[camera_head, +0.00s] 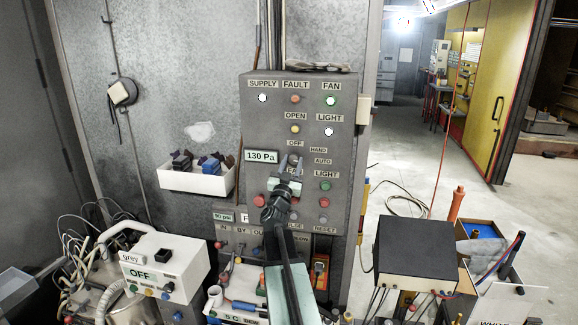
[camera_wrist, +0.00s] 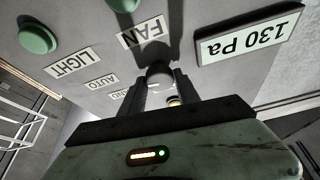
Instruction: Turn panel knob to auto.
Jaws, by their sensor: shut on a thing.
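The grey control panel (camera_head: 258,115) fills the middle of the head view. Its OFF, HAND and AUTO labels surround the panel knob, which my gripper (camera_head: 290,166) largely hides there. The AUTO label (camera_wrist: 101,82) and HAND label (camera_wrist: 127,93) lie just left of the fingers. I cannot tell which label the knob points to.
A green button (camera_wrist: 37,38) and the 130 Pa display (camera_wrist: 248,36) flank the knob in the wrist view. A white bin (camera_head: 198,182) juts out left of the panel. A dark-topped box (camera_head: 417,248) stands at lower right. Open floor lies beyond, on the right.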

